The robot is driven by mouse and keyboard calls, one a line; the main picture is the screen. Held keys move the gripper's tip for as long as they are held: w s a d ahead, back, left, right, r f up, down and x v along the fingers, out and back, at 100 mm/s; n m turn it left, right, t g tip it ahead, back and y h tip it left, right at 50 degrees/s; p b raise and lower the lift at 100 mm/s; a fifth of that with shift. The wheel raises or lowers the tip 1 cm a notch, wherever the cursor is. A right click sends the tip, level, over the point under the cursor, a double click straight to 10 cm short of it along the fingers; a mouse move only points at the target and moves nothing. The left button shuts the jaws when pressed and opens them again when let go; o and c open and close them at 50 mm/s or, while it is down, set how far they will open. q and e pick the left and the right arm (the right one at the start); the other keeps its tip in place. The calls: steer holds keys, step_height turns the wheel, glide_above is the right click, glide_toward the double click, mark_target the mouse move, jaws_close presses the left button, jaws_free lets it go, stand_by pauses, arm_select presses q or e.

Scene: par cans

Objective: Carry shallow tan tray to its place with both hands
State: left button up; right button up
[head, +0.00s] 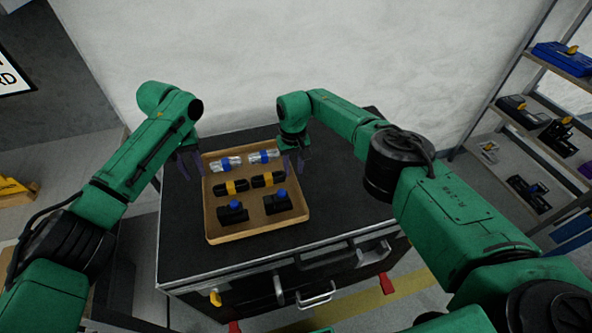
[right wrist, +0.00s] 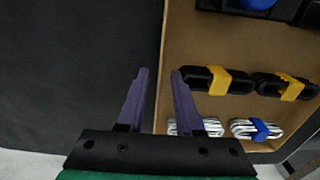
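The shallow tan tray (head: 257,233) lies on a black-topped cabinet and holds several items: silver bundles with blue bands, black pieces with yellow bands, and black blocks with blue knobs. My left gripper (head: 189,164) is at the tray's left rim near its far corner, with its purple fingers apart. My right gripper (head: 293,166) is at the right rim near the far corner. In the right wrist view its fingers (right wrist: 160,74) are apart, one on each side of the tray wall (right wrist: 163,50), with gaps visible. The left fingertips' contact with the rim is unclear.
The black cabinet top (head: 350,210) has bare room to the right of the tray. Drawer handles (head: 317,297) and red parts stick out at its front. A white wall (head: 300,50) stands behind. A shelf rack (head: 545,130) with boxes and parts is at the right.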

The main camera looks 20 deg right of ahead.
step_height(320, 180, up, 12)
steer(key=shift+f, duration=0.1)
stand_by(0.5)
